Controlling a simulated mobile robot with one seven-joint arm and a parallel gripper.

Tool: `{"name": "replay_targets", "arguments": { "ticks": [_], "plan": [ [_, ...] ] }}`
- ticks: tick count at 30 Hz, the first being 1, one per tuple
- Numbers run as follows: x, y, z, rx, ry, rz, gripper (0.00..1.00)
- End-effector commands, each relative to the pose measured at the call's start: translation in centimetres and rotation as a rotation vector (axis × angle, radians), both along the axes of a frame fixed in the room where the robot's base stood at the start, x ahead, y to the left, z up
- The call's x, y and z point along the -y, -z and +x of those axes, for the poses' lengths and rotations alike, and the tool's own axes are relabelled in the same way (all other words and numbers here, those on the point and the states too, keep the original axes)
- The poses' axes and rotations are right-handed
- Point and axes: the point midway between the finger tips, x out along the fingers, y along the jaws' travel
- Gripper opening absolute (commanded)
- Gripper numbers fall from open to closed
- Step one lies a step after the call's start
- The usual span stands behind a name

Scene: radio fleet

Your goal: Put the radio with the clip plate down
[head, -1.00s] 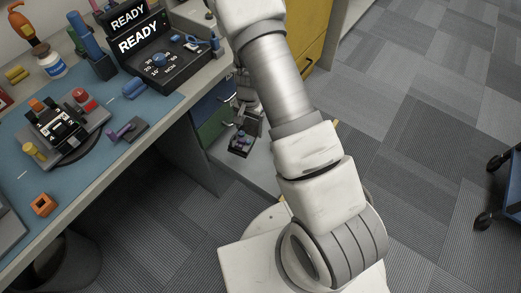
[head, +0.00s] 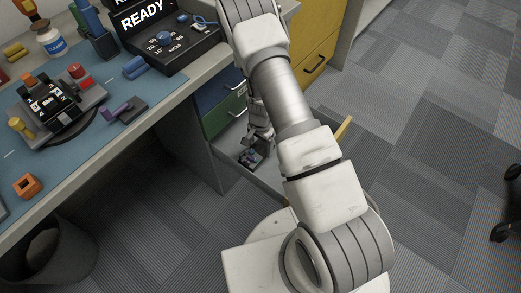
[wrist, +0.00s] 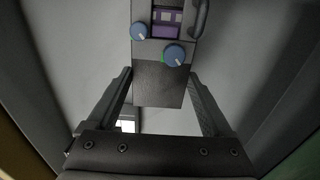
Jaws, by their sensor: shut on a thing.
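The radio (head: 250,159) is small and dark, with blue knobs. In the wrist view the radio (wrist: 158,85) shows two blue knobs, a purple panel and a plain dark end; its upper part is cut off by the frame. I cannot tell whether a clip plate is on it. The radio is inside or just above an open, pale-bottomed drawer (head: 229,142) under the bench. Contact with the drawer bottom cannot be told.
Drawer walls stand close on both sides in the wrist view. The bench (head: 127,140) overhangs at left, with a READY unit (head: 170,55), a radio on a round stand (head: 55,108) and an orange block (head: 27,186). A bin (head: 50,255) stands below. Carpet at right is mostly clear.

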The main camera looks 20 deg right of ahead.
Motion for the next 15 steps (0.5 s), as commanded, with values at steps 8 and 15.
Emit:
{"name": "replay_targets", "arguments": {
  "ticks": [8,15],
  "plan": [
    [-0.03,1.24,0.05,0.001,0.0,0.001,0.08],
    [-0.03,1.6,0.0,-0.001,-0.001,0.001,0.94]
  ]
}}
